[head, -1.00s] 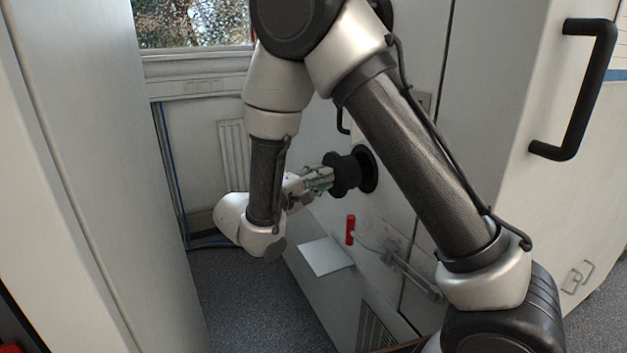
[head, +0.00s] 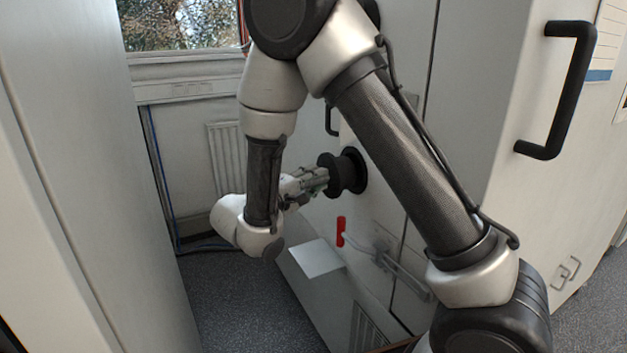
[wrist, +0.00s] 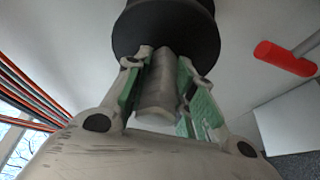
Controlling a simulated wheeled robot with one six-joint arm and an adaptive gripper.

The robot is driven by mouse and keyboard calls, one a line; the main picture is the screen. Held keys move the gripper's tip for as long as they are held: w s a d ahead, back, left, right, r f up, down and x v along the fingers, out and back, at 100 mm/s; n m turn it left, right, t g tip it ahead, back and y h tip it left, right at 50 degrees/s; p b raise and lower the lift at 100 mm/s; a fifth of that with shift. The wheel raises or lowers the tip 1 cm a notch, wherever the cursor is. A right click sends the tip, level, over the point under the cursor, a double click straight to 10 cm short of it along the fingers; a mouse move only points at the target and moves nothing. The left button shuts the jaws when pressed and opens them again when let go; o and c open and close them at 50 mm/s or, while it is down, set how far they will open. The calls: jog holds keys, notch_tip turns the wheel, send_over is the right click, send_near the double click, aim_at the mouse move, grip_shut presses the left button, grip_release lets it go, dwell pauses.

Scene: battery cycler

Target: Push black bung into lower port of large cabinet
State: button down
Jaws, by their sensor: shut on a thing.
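The black bung (head: 331,174) is at the side of the large cabinet (head: 475,120), its wide flange facing my gripper. The lower port (head: 358,168) shows as a dark round ring directly behind the bung, lined up with it. Whether the bung's far end is inside the port is hidden. My gripper (head: 316,180) is shut on the bung's grey grip. In the wrist view my gripper's green-padded fingers (wrist: 167,75) stand on either side of that grip, and the black bung's flange (wrist: 165,35) sits just beyond the fingertips.
A red-handled lever (head: 341,231) sticks out of the cabinet just below the port; it also shows in the wrist view (wrist: 285,57). A white sheet-like panel (head: 316,258) lies lower down. A pale cabinet wall (head: 75,150) bounds the left, leaving a narrow floor gap.

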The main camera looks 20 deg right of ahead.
aim_at(329, 178)
jog(key=shift+w+d, duration=0.2)
jog(key=shift+d, duration=0.9)
jog(key=shift+w+d, duration=0.25)
jog(key=shift+d, duration=0.8)
jog(key=shift+w+d, duration=0.2)
jog(key=shift+d, duration=0.9)
dwell(2.9)
jog(key=c, duration=1.1)
grip_release()
jog(key=o, duration=1.1)
jog(key=shift+a, duration=0.1)
